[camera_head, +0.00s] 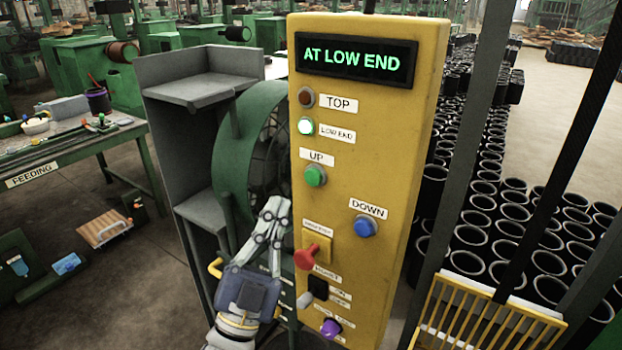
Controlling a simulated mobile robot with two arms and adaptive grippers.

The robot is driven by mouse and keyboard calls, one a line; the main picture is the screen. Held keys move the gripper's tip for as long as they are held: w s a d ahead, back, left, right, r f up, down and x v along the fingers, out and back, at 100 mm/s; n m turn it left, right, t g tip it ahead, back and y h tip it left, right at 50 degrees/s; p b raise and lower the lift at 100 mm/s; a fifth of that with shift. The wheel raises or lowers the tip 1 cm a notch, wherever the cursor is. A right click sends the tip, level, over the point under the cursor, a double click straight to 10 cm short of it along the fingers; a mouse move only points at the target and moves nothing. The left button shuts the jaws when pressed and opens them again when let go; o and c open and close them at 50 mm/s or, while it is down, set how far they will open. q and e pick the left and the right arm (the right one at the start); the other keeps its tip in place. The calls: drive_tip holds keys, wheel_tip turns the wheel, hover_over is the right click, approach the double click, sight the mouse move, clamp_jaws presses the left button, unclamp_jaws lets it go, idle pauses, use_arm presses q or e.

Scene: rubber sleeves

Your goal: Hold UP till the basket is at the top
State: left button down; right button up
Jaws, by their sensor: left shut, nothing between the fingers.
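A yellow control panel (380,130) stands upright in the middle. Its display (356,60) reads "AT LOW END" in green. The TOP lamp (306,98) is dark red and the LOW END lamp (306,127) is lit white. The green UP button (315,176) is below them, and the blue DOWN button (366,226) is lower right. My left gripper (275,208) is shut and empty, pointing up at the panel's left edge, below and left of UP. I cannot tell whether it touches the panel. A yellow basket-like rail frame (490,318) shows at the lower right. My right gripper is not in view.
A red switch handle (308,256), a black switch (318,289) and a purple knob (331,328) sit low on the panel. A green wheel housing (232,150) and grey cabinet (165,110) stand left. Dark posts and many black sleeves (480,215) lie right. A FEEDING table (70,150) is far left.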

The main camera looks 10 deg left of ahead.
sight(313, 177)
use_arm(q)
drive_tip(key=w+d, duration=0.2)
drive_tip(key=w, duration=0.4)
drive_tip(key=shift+w+d+b, duration=0.2)
drive_tip(key=shift+b, duration=0.2)
idle(1.1)
drive_tip(key=shift+w+d, duration=0.15)
drive_tip(key=shift+w, duration=0.25)
